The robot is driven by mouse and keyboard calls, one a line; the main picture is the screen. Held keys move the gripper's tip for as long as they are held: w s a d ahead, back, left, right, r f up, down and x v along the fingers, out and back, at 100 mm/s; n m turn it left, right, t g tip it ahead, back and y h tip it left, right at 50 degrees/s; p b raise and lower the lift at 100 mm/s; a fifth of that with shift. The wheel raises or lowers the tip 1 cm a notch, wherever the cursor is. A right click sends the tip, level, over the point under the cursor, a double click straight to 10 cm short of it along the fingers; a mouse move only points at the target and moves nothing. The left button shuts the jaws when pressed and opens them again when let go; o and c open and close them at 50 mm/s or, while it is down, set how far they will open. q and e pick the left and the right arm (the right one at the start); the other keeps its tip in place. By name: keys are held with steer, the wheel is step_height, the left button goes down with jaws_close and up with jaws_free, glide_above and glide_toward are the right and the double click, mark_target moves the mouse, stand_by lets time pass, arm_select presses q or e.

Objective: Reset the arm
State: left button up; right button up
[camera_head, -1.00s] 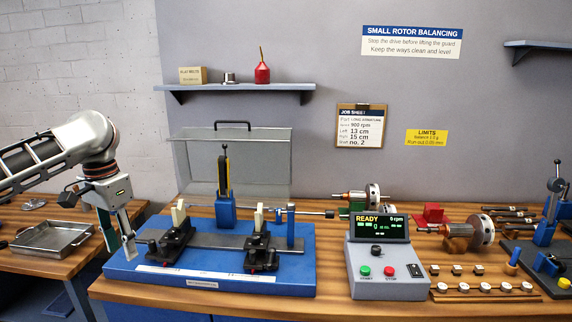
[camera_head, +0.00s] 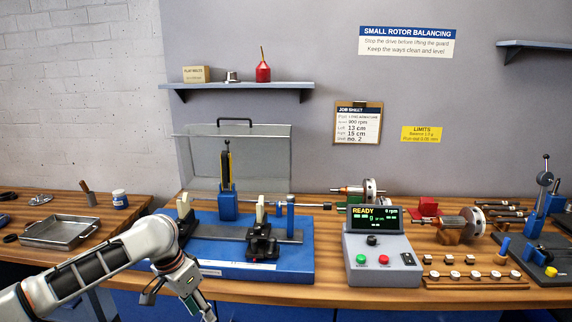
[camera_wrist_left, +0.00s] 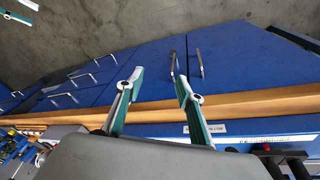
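My left arm comes in from the lower left of the head view. Its gripper (camera_head: 203,308) hangs low in front of the bench's front edge, beside the blue balancing base (camera_head: 290,268), and its tips run near the bottom of the picture. In the left wrist view the two green-and-white fingers (camera_wrist_left: 158,85) stand apart with nothing between them; the bench edge and blue cabinet fronts show behind. On the blue base stand two black supports with cream tops, the right one (camera_head: 262,240) in clear view, the left one partly behind my arm.
The control box (camera_head: 383,265) reads READY. Rotors (camera_head: 452,222) and a row of small weights (camera_head: 472,274) lie to its right. A metal tray (camera_head: 58,232), a brush and a jar (camera_head: 120,199) stand on the left table. The clear guard (camera_head: 270,150) stands behind the base.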

arm_select(q)
steer(key=s+d+f+n+t+h, duration=0.1)
steer(key=s+d+f+t+h, duration=0.1)
steer(key=s+d+f, duration=0.45)
steer(key=s+d+f+t+h, duration=0.2)
steer(key=s+d+f, duration=0.1)
steer(key=d+f, duration=0.55)
steer(key=s+a+f+t+y, duration=0.2)
steer(key=s+a+f, duration=0.2)
steer(key=s+a, duration=0.4)
steer(key=s+a+f+n+t+y, duration=0.1)
steer(key=s+a+f+t+y, duration=0.1)
steer(key=s+a, duration=0.6)
step_height(320, 180, down, 2)
steer(key=shift+s+f+n+t+y, duration=0.3)
steer(key=shift+s+t, duration=0.2)
steer(key=shift+t, duration=0.1)
